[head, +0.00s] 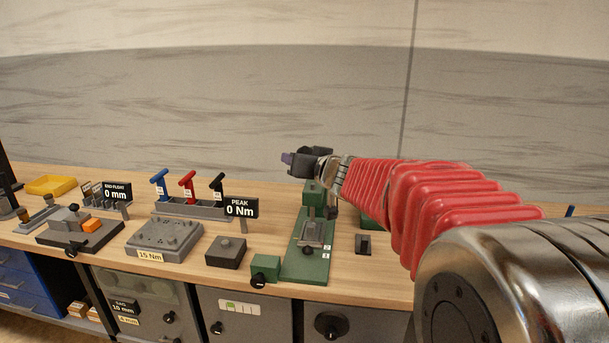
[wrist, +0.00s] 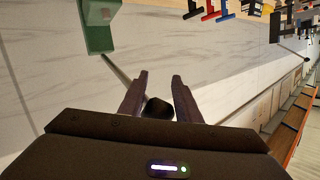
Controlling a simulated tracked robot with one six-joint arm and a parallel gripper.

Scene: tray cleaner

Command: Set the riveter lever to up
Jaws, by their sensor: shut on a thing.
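The green riveter (head: 300,262) stands on the bench in the middle of the head view, with its upright body (head: 313,193) just below my gripper (head: 288,158). In the wrist view part of the green body (wrist: 98,35) shows at upper left, and a thin grey lever rod (wrist: 121,78) runs from it to a dark knob (wrist: 158,108). The knob lies between the two fingers of my gripper (wrist: 160,78), which is shut on the lever. In the head view my gripper and arm hide the lever, so its exact angle cannot be told there.
Left of the riveter are a dark block (head: 226,252), a grey torque box (head: 163,238), blue, red and black handles (head: 188,184) and a PEAK sign (head: 241,208). A small dark switch (head: 363,244) is at the right. The wall behind is bare.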

